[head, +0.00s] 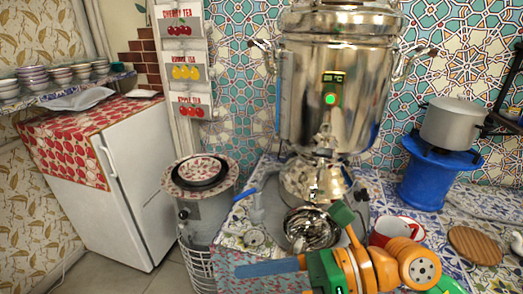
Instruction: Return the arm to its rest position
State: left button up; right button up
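My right arm comes in from the bottom right of the head view, with orange links and green parts. Its gripper end (330,245) is in front of the counter, low in the picture. Green parts show at two heights there, but I cannot tell whether the fingers are open or shut. No held object can be made out. My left gripper is not in view. The large steel samovar (335,95) stands upright on the counter, with a lit green panel. A shiny rounded metal vessel (310,228) sits below it, partly hidden behind the arm.
A grey pot (453,124) stands on a blue stove (438,175) at right. A red-and-white container (396,230) and a round wooden board (474,245) are near the arm. A white fridge (135,170) stands left. Bowls (60,75) line a shelf. The left floor has some free room.

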jog(key=w+r+m+t+y, duration=0.3)
jog(key=r+m+t+y, duration=0.35)
jog(key=r+m, duration=0.25)
jog(key=w+d+m+t+h, duration=0.5)
jog(key=w+d+m+t, duration=0.15)
jog(key=m+t, duration=0.65)
jog(key=w+d+f+m+g+h, duration=0.1)
jog(key=d+f+m+g+h, duration=0.1)
jog(key=d+f+m+h, duration=0.6)
jog(key=w+d+f+m+g+h, duration=0.2)
jog(key=d+f+m+h, duration=0.3)
jog(key=f+m+h, duration=0.6)
jog(key=s+a+f+m+g+y, duration=0.15)
jog(key=s+f+m+g, duration=0.35)
jog(key=s+f+g, duration=1)
jog(key=s+f+t, duration=0.1)
jog(key=s+f, duration=0.2)
jog(key=f, duration=0.8)
jog(key=s+f+t, duration=0.1)
jog(key=s+f, duration=0.3)
jog(key=f, duration=0.6)
jog(key=s+d+f+g, duration=0.1)
jog(key=s+d+f, duration=0.1)
jog(key=s+f, duration=0.8)
jog(key=shift+s+d+n, duration=0.2)
jog(key=shift+s+n, duration=0.2)
jog(key=shift+s, duration=0.45)
